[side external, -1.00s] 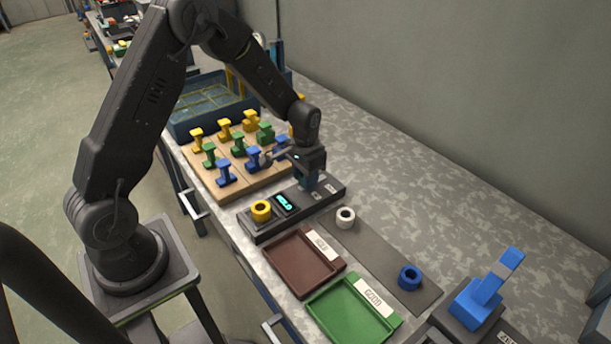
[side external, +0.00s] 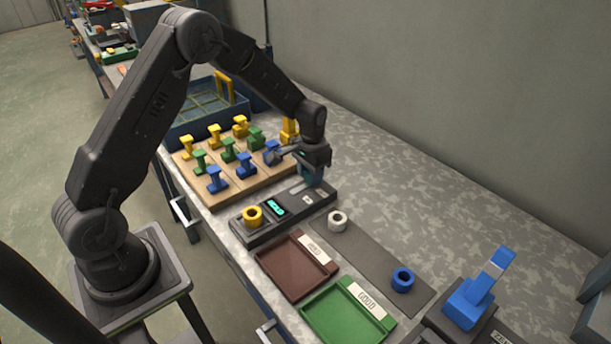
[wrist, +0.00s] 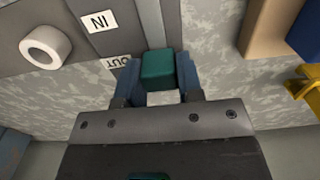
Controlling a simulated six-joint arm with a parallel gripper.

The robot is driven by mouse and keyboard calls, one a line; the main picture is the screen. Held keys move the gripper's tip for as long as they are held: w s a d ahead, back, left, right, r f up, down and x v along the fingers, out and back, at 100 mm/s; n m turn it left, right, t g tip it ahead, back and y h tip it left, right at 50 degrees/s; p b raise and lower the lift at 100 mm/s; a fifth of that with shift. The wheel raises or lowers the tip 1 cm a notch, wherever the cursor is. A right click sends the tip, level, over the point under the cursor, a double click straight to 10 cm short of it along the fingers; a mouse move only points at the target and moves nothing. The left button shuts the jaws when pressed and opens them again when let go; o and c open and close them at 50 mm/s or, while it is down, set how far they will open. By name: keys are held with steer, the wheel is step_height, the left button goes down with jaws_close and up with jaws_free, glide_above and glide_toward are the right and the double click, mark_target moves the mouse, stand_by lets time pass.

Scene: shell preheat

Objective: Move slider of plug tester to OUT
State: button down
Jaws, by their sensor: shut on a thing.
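The plug tester (side external: 247,234) is a long dark box with a lit display (side external: 276,207) and a yellow ring (side external: 253,215) at its near end. My gripper (wrist: 159,88) is shut on the teal slider (wrist: 158,69), with one blue-grey finger on each side. In the side view my gripper (side external: 313,178) is at the tester's far end and hides most of the slider. In the wrist view the slider is beside the OUT label (wrist: 115,61), which is partly covered by a finger. The IN label (wrist: 101,21) is clear of the gripper.
A white ring (side external: 337,221) and a blue ring (side external: 402,279) stand on a grey strip beside the tester. A brown tray (side external: 293,270) and a green tray (side external: 340,318) are in front. A wooden board (side external: 220,193) with several coloured plugs lies close to the gripper's left.

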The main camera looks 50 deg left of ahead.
steer(key=shift+w+r, duration=0.1)
steer(key=shift+w, duration=0.15)
steer(key=c, duration=1.2)
jaws_free()
steer(key=o, duration=0.4)
steer(key=shift+o, duration=0.2)
step_height(320, 180, up, 14)
